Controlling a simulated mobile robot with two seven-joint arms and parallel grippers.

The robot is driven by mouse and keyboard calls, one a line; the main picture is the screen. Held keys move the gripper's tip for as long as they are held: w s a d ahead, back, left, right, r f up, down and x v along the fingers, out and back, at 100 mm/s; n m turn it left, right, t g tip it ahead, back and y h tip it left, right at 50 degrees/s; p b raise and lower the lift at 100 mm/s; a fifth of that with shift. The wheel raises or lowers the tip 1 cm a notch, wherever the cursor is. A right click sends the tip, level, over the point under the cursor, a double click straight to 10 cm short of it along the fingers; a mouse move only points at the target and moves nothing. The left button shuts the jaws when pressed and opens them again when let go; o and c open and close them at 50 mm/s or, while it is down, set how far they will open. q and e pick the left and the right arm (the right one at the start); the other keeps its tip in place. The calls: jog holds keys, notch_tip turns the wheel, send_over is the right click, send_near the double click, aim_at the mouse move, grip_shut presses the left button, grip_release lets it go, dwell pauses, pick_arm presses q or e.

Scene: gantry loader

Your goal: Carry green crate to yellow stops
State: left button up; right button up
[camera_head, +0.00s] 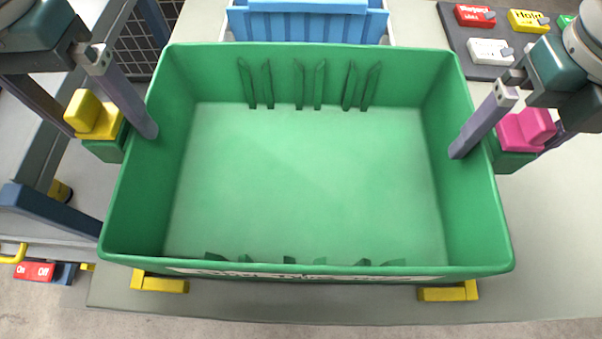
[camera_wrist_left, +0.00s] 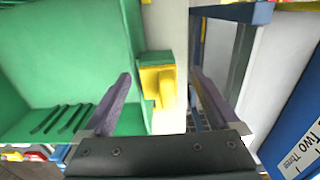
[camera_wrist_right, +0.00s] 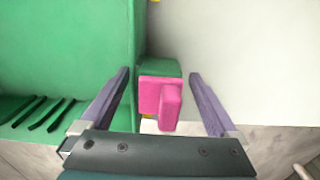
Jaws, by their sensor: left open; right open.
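The empty green crate (camera_head: 310,165) fills the middle of the head view. It has a yellow handle (camera_head: 95,115) on its left side and a pink handle (camera_head: 525,130) on its right. Two yellow stops, left (camera_head: 160,284) and right (camera_head: 448,292), show at the table's front edge below the crate's front wall; contact cannot be told. My left gripper (camera_head: 110,132) is open, one finger inside the crate wall and one outside, with the yellow handle (camera_wrist_left: 157,82) between. My right gripper (camera_head: 502,152) is open the same way around the pink handle (camera_wrist_right: 160,98).
A blue crate (camera_head: 305,22) stands behind the green one. A dark panel with red, yellow, green and white buttons (camera_head: 490,50) is at the back right. A red On/Off switch (camera_head: 35,271) and a dark frame are at left. The table is clear at right.

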pick_arm(q)
notch_tip(320, 180, up, 11)
jog(key=shift+f, duration=0.2)
pick_arm(e)
jog(key=shift+a, duration=0.1)
pick_arm(q)
jog(key=shift+a+r, duration=0.1)
pick_arm(e)
jog(key=shift+r, duration=0.35)
notch_tip(320, 180, up, 11)
jog(key=shift+r, duration=0.15)
